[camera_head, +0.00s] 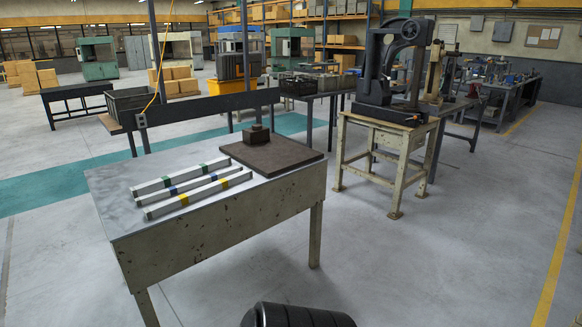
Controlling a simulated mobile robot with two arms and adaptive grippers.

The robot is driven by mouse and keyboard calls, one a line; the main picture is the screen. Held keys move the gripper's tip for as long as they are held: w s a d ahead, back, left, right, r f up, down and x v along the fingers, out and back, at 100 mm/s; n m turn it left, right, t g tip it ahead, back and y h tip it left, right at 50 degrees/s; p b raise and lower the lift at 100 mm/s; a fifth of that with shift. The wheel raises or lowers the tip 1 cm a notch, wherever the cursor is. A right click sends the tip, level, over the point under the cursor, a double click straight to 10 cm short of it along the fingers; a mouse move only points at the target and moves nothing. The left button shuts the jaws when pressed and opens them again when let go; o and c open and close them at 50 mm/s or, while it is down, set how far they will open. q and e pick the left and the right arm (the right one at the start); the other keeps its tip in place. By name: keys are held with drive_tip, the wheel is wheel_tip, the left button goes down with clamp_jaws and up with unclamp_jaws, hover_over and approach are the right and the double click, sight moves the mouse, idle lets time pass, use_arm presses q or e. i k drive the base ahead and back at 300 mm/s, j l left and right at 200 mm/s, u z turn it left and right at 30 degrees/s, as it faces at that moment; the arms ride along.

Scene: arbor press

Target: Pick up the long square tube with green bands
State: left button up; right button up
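Three pale grey square tubes lie side by side on the grey-topped table, slanting from front left to back right. The tube with green bands (185,175) is the rearmost. The tube with blue bands (194,183) lies in the middle. The tube with yellow bands (205,193) is nearest the front edge. The tubes are close together, with narrow gaps between them. Neither of my grippers is in view, and no gripper touches the tubes.
A black arbor press (383,75) stands on a cream stand (395,150) behind right. Bare floor lies right of the table.

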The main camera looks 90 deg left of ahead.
sight(143, 189)
drive_tip(key=u, duration=3.5)
